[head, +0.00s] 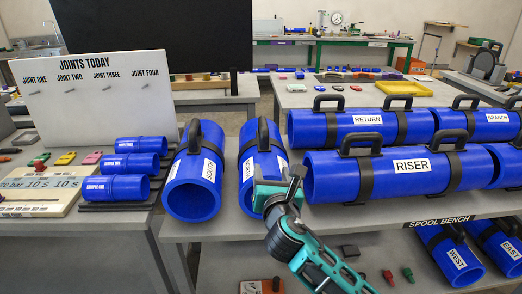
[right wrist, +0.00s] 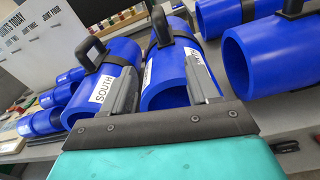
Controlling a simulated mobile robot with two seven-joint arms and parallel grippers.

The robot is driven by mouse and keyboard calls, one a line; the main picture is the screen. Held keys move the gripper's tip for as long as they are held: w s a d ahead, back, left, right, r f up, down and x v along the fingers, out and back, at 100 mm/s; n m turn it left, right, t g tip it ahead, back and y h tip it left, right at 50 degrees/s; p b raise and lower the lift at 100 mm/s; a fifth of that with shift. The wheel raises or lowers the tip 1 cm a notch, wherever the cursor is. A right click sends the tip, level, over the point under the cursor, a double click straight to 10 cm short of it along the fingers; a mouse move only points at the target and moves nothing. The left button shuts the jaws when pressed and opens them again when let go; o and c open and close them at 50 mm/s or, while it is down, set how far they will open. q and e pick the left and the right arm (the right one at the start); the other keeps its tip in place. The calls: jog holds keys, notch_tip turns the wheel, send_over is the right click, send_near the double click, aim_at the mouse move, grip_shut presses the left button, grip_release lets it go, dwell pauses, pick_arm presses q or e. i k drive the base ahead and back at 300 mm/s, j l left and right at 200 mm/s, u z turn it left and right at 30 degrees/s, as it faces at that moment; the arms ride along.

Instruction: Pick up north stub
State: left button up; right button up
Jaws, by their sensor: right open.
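The stub between my right gripper's fingers in the right wrist view appears to be the north stub (right wrist: 168,75): a short blue pipe with a black strap and handle. Its labels are partly covered, so I cannot read the name. In the head view this stub (head: 262,155) lies on the bench right of the SOUTH stub (head: 193,185), its front end partly hidden by my gripper. My right gripper (head: 280,188) is open and empty in front of it. In the right wrist view its fingers (right wrist: 163,88) stand apart; contact is unclear. My left gripper is not in view.
The RISER pipe (head: 398,172) lies close on the right, with the RETURN pipe (head: 360,124) behind it. Several small blue pipes (head: 115,188) sit on a rack at left by the JOINTS TODAY board (head: 100,97). WEST (head: 448,252) and EAST (head: 500,245) stubs lie on the lower shelf.

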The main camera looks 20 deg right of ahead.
aim_at(263, 154)
jog(key=i+l, duration=0.25)
jog(key=i, duration=0.2)
jog(key=i+l, duration=0.3)
jog(key=i, duration=0.15)
